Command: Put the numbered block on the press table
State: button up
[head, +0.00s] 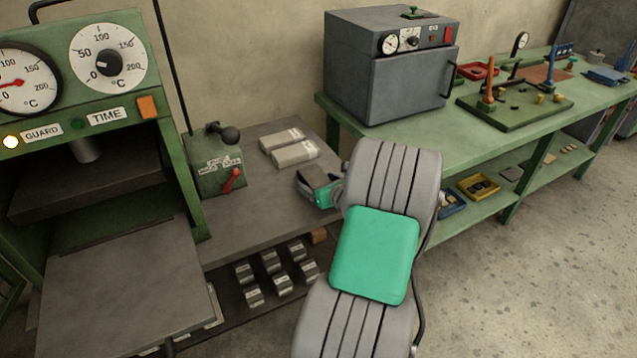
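Several small grey metal blocks with labels (271,262) stand in rows on the low shelf under the side table; their numbers are too small to read. The green press at the left has a flat grey lower table (120,285), bare on top. My gripper (312,188) is over the right part of the grey side table, above and to the right of the small blocks. Its dark fingers are partly turned away and hidden by my arm, so I cannot tell if they are open or hold anything.
Two pale labelled bars (288,147) lie on the side table (262,210). A green control box with a red lever (218,165) stands beside the press. A grey oven (390,65) is on the green bench (480,120). The side table's front is clear.

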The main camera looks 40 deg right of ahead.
jog(key=shift+r, duration=0.15)
jog(key=shift+s+r, duration=0.15)
jog(key=shift+s, duration=0.15)
jog(key=v, duration=1.1)
jog(key=shift+s+p, duration=0.15)
jog(key=shift+p, duration=0.3)
jog(key=shift+a, duration=0.1)
